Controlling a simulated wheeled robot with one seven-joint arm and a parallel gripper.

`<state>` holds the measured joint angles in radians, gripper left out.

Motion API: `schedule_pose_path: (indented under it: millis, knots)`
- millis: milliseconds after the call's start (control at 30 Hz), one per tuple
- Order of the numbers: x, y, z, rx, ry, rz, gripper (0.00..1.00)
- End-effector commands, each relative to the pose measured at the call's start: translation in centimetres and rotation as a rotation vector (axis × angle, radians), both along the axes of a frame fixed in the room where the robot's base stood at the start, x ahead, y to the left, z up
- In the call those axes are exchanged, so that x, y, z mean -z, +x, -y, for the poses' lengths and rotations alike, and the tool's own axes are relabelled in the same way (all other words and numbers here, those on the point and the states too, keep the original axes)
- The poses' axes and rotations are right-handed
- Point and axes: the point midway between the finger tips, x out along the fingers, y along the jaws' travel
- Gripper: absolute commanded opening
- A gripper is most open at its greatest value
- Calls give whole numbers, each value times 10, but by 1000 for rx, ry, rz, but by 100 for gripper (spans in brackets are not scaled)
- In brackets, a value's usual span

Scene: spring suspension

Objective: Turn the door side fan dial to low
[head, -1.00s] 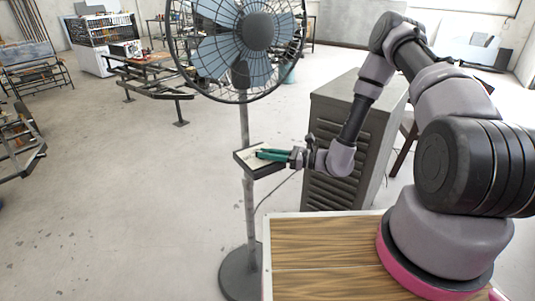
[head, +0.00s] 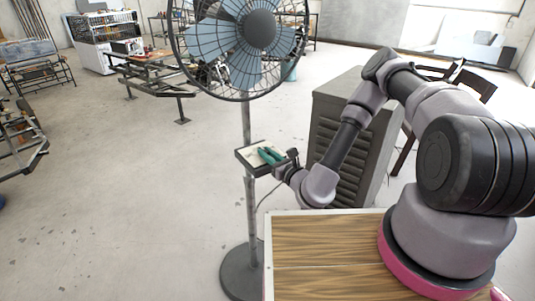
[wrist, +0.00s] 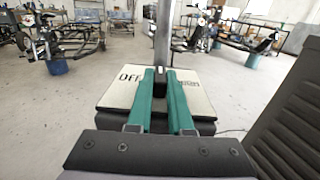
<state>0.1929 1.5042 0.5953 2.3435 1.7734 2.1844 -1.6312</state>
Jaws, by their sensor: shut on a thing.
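The standing fan (head: 258,30) rises in front of me, with a flat control box (head: 243,157) on its pole. In the wrist view the pale top of the box (wrist: 113,95) carries the label "OFF" left of my fingers. Another label on the right is partly covered by my right finger and I cannot read it. My gripper (head: 265,153) reaches over the box from the right with its green fingers. In the wrist view my gripper (wrist: 159,75) is shut on the small dark dial (wrist: 158,74) between the fingertips. The dial's pointing direction is mostly hidden.
A grey louvred cabinet (head: 338,130) stands right of the fan, close to my arm. A chair (head: 478,85) is behind my arm. Open floor (head: 130,200) lies to the left; metal frames and benches stand farther back.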

Motion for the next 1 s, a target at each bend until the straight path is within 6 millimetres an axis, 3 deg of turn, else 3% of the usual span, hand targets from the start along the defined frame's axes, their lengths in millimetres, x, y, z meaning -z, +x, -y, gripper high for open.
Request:
schedule_pose_path:
  millis: [567,600,667,1000]
  knots:
    - [0,0,0,32,0,2,0]
    - [0,0,0,32,1,2,30]
    - [0,0,0,32,1,2,49]
    - [0,-2,1,30,2,1,49]
